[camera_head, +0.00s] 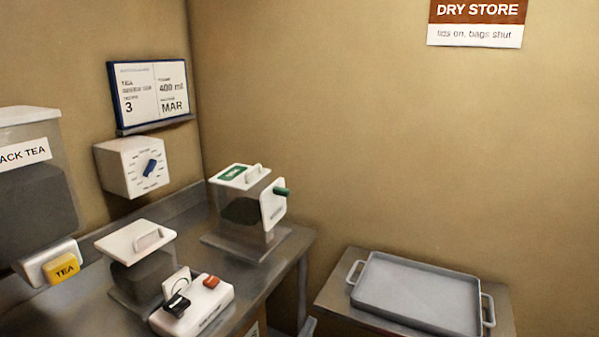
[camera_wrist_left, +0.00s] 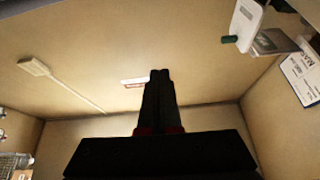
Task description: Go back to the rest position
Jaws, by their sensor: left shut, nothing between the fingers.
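My left gripper (camera_wrist_left: 160,74) shows in the left wrist view as two black fingers pressed together, with nothing between them. It points toward the tan wall and is apart from everything around it. I make out no gripper in the head view. My right gripper is in neither view.
A steel counter holds a clear dispenser with a green handle (camera_head: 240,210), a lidded container (camera_head: 140,243) and a white device (camera_head: 205,305). A black tea bin (camera_head: 35,195) is at left. A grey tray (camera_head: 420,290) lies on a lower table at right.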

